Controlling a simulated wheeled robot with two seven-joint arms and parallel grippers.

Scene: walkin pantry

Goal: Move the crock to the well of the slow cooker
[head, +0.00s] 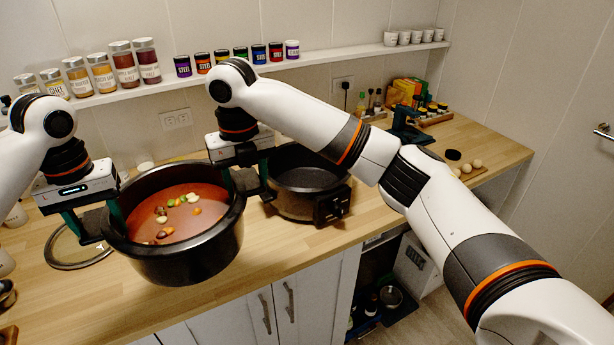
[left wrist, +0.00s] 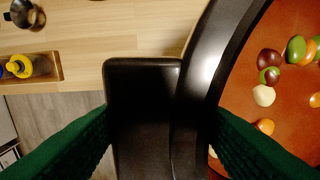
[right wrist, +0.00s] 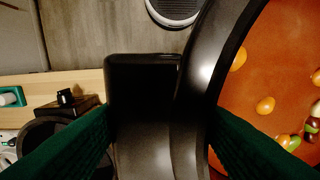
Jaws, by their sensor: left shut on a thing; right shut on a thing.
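The crock (head: 190,265) is a black oval pot full of red-orange soup with vegetable pieces, looking level. My left gripper (head: 110,222) is shut on its left handle, which shows between the fingers in the left wrist view (left wrist: 145,120). My right gripper (head: 243,185) is shut on its right handle, seen in the right wrist view (right wrist: 145,120). The crock appears raised at the counter's front edge. The slow cooker (head: 328,206) stands just right of the crock, its dark well (head: 308,180) open and empty where visible; my right arm passes above and partly hides it.
A glass lid (head: 72,264) lies on the counter left of the crock. Jars line the wall shelf (head: 350,58) behind. A dark blue appliance (head: 408,125), boxes and a board with eggs stand at the right. Bare counter (head: 380,215) lies right of the slow cooker.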

